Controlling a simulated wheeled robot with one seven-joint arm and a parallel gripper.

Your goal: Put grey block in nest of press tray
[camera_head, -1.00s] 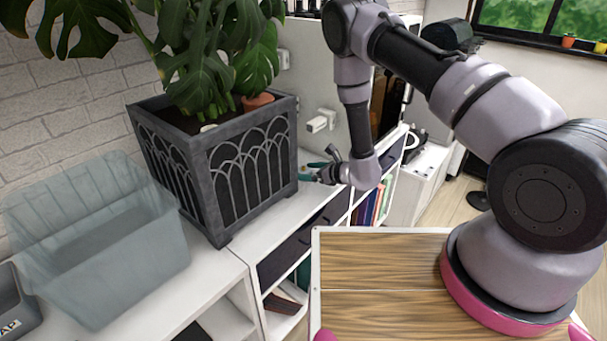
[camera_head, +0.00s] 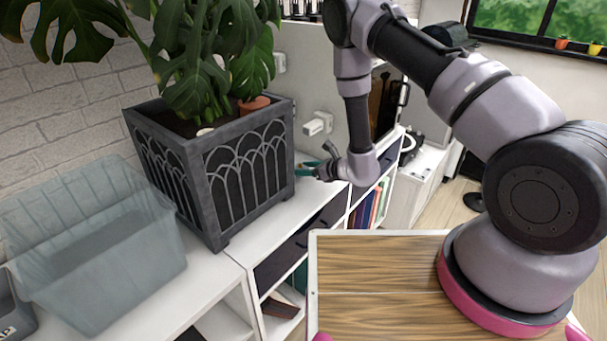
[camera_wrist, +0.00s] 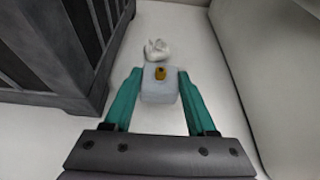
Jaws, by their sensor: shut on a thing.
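My gripper (camera_wrist: 160,74) has its teal fingers shut on a pale grey block (camera_wrist: 156,92), one finger on each side. The block has a small orange-brown knob on top. I cannot tell whether the block touches the white shelf top below it. In the head view my gripper (camera_head: 311,168) is low over the shelf top, just right of the dark planter; the block cannot be made out there. No press tray or nest can be made out in either view.
A grey planter (camera_head: 232,185) with a large leafy plant stands close beside my gripper. A translucent tub (camera_head: 125,275) is at the left. A small white lump (camera_wrist: 157,49) lies just beyond the block. A pale wall (camera_wrist: 275,70) bounds the right side in the wrist view.

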